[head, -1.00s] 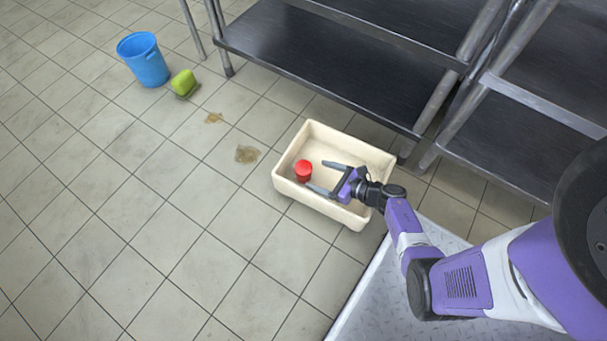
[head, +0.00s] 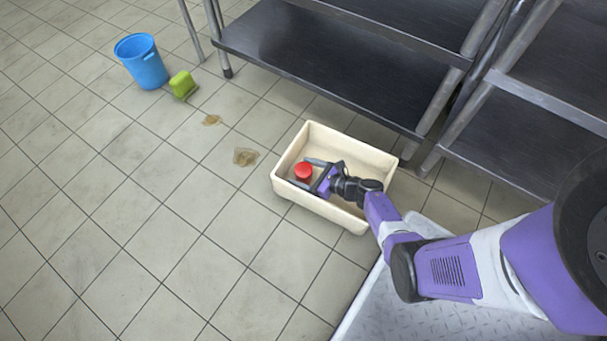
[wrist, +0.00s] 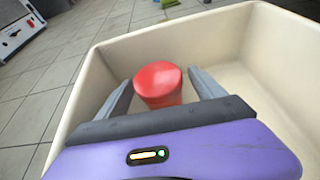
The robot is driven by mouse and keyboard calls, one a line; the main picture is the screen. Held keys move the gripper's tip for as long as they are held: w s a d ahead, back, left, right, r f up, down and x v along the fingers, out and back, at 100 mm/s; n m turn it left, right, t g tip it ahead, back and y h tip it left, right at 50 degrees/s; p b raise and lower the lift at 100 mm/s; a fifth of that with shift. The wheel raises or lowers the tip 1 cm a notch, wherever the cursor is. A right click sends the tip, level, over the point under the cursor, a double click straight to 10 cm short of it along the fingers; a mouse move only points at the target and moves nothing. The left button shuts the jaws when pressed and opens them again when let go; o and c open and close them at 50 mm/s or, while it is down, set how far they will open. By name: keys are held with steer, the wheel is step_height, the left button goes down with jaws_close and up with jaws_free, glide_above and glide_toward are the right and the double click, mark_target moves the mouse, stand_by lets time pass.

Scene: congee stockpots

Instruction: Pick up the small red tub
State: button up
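The small red tub (head: 303,171) stands upright inside the cream bin (head: 375,161), near its left end. In the wrist view the red tub (wrist: 158,84) is between the two grey fingers of my gripper (wrist: 160,90), with a visible gap on its right side and a smaller one on its left. My gripper (head: 306,174) is open and reaches into the bin, its fingers on either side of the tub. The tub's lower part is partly hidden behind the gripper body in the wrist view.
The bin walls surround the gripper closely. A metal shelf rack (head: 330,62) stands behind the bin. A blue bucket (head: 142,62) and a green tub-like object (head: 183,85) are at the far left.

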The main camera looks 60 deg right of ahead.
steer(key=c, duration=1.4)
steer(key=shift+r, duration=0.2)
